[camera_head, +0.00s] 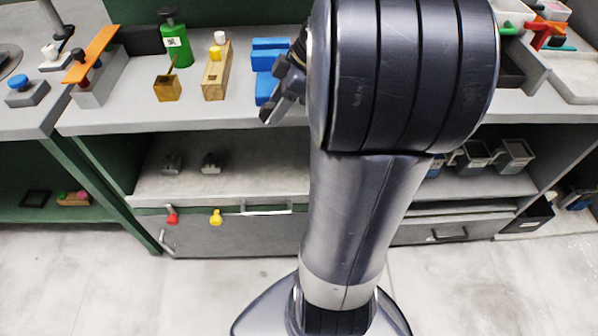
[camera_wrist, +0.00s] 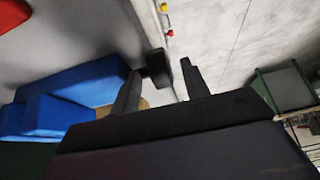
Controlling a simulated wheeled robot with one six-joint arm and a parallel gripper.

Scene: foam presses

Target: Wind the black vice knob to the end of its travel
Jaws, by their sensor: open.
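The blue vice (camera_head: 268,58) stands on the bench, left of my arm. It also shows as stepped blue blocks at the left of the wrist view (camera_wrist: 72,92). The black vice knob (camera_wrist: 156,64) shows in the wrist view as a dark block just off the vice's end, between the lines of my two fingers. In the head view I cannot make out the knob; my gripper and arm cover that side. My gripper (camera_head: 276,98) is open, low at the bench's front edge beside the vice. In the wrist view its fingers (camera_wrist: 161,73) are apart; whether they touch the knob I cannot tell.
A wooden block with a yellow-and-white top (camera_head: 216,72), a small wooden box (camera_head: 167,88) and a green bottle (camera_head: 176,42) stand left of the vice. Below are a shelf (camera_head: 250,165) and a drawer with red and yellow knobs (camera_head: 216,217). My arm hides the bench's middle.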

